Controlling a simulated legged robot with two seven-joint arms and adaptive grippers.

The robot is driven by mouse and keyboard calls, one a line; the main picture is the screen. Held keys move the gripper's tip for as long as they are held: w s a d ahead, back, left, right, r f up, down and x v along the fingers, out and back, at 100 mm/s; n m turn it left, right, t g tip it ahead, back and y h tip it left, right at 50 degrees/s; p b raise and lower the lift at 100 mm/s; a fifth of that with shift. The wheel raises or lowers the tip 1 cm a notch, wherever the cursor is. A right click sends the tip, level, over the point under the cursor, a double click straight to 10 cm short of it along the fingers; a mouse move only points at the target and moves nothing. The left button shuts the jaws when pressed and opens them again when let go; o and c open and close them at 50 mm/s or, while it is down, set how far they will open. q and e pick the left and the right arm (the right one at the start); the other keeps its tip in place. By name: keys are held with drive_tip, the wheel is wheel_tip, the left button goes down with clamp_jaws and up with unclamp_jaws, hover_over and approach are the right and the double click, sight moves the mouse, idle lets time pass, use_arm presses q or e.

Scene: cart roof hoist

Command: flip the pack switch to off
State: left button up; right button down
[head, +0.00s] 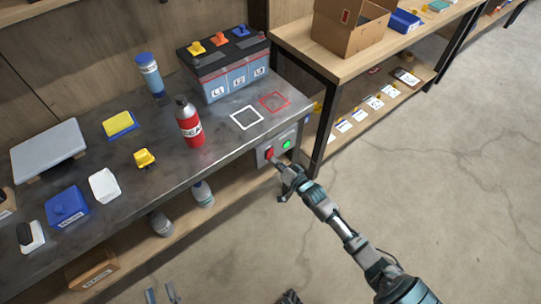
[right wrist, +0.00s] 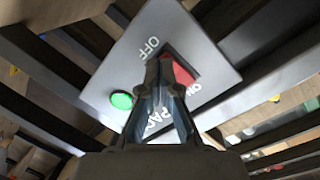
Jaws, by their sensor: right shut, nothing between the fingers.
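The pack switch box (head: 277,148) is a grey panel on the front right end of the workbench. It bears a red switch (head: 269,153) and a lit green lamp (head: 287,144). In the right wrist view the red switch (right wrist: 186,72) sits between the OFF and ON labels, and the green lamp (right wrist: 121,100) glows. My right gripper (head: 276,166) is shut and empty, its tips (right wrist: 160,60) at the switch and partly covering it. I cannot tell whether they touch, or which way the switch is tipped. My left gripper (head: 162,294) is open and empty at the bottom edge.
A wooden shelf unit (head: 345,62) with a cardboard box (head: 346,28) stands right of the bench. The floor at right is clear.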

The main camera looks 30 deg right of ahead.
use_arm(q)
drive_tip(key=shift+f, duration=0.1)
use_arm(e)
drive_tip(key=shift+w, duration=0.15)
use_arm(q)
wheel_tip(320, 180, up, 7)
drive_tip(key=p, duration=0.4)
drive_tip(key=shift+t+h, duration=0.3)
drive_tip(key=shift+t, duration=0.1)
use_arm(e)
drive_tip(key=s+r, duration=0.1)
drive_tip(key=s, duration=0.6)
drive_tip(key=shift+d, duration=0.25)
use_arm(q)
drive_tip(key=shift+s, duration=0.1)
